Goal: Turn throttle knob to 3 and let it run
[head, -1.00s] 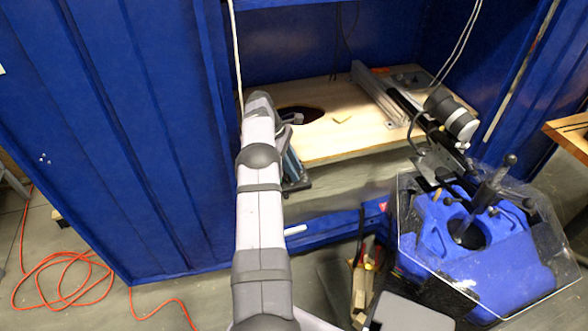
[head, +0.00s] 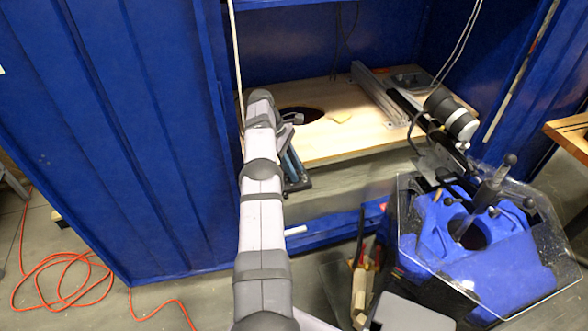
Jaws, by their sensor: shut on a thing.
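My arm reaches up the middle of the head view to a wooden shelf (head: 355,137) inside a blue cabinet. My gripper (head: 299,186) hangs at the shelf's front edge, just right of my arm. It is small and partly covered by my own wrist. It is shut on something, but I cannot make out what. I cannot pick out the throttle knob, its scale or any number. No running thruster can be made out.
A grey-and-black cylindrical device (head: 451,118) stands at right. Below it is a blue machine (head: 490,265) under a clear cover. An orange cord (head: 62,283) lies on the floor.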

